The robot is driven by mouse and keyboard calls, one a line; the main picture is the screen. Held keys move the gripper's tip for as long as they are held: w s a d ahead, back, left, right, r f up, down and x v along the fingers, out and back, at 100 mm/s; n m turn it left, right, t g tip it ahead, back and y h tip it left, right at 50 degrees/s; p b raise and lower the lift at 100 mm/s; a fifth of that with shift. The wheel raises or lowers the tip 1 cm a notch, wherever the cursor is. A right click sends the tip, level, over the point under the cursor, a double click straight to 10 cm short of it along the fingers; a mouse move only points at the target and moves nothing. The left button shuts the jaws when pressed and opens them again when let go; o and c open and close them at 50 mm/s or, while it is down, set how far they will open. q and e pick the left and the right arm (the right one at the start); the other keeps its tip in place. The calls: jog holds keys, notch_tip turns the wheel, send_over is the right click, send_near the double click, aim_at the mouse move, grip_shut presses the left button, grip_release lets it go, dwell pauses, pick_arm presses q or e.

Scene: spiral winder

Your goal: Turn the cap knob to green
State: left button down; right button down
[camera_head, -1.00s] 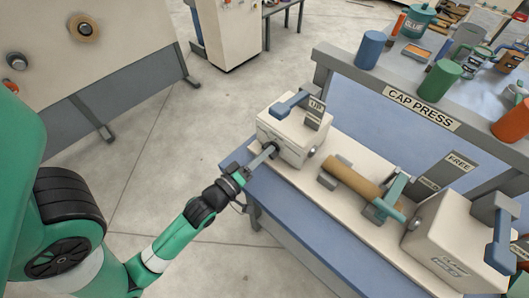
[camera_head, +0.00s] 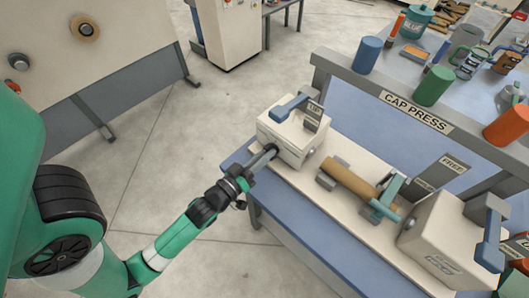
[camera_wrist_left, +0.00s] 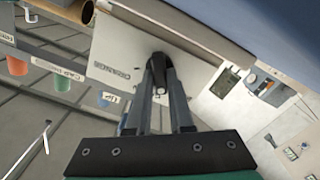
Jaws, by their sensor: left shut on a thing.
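The cap knob (camera_wrist_left: 158,62) is a small dark knob on the face of the white left-hand box (camera_head: 290,135) of the cap press. My left gripper (camera_head: 271,152) reaches it from the front left. In the left wrist view the gripper (camera_wrist_left: 160,72) is shut on the knob, and its fingers hide part of it. A printed label (camera_wrist_left: 132,75) beside the knob seems to read ORANGE, though it is small and blurred. My right gripper is not in view.
A tan roll (camera_head: 347,178) lies on the bench right of the box, by a teal clamp (camera_head: 388,200). A second white box (camera_head: 440,240) stands at the right.

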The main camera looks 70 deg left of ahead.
pick_arm(q)
jog(key=m, duration=0.5)
jog(key=shift+d+m+p, duration=0.1)
jog(key=shift+m+p, duration=0.25)
jog(key=shift+m, duration=0.05)
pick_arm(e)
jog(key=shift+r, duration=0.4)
pick_arm(q)
jog(key=c, duration=0.8)
grip_release()
jog(key=shift+w, duration=0.1)
